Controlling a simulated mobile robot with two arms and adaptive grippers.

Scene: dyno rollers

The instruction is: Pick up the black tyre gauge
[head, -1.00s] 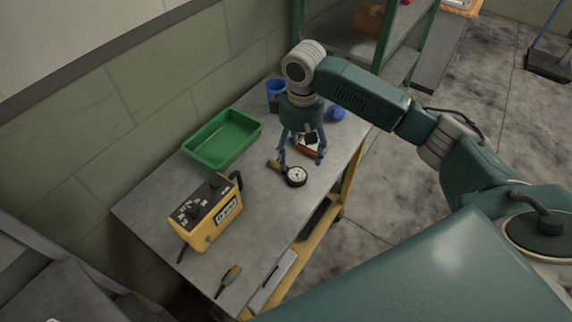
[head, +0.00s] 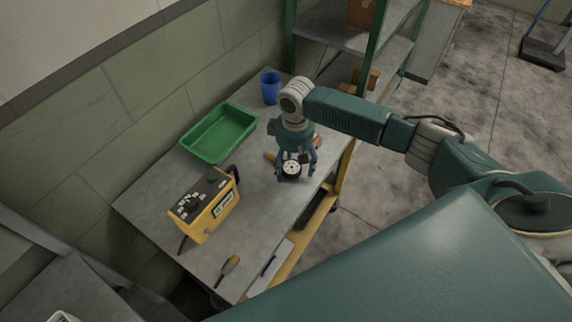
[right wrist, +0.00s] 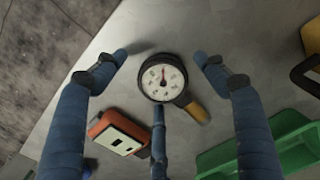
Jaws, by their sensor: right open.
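The black tyre gauge (head: 291,168) has a round white dial and lies on the grey workbench, partly hidden by my gripper in the head view. In the right wrist view the gauge (right wrist: 163,78) shows whole, with its yellow-brown handle pointing to the lower right. My right gripper (head: 295,175) points down over the gauge. Its blue fingers are open, spread on either side of the dial with gaps, and a third finger (right wrist: 158,130) shows just below it. Nothing is held. My left gripper is not in view.
A red device (right wrist: 118,135) lies close to the gauge. A green tray (head: 220,133), a yellow box (head: 205,207), a blue cup (head: 270,88) and an orange-handled tool (head: 229,269) are also on the bench. A green-posted shelf (head: 340,38) stands behind.

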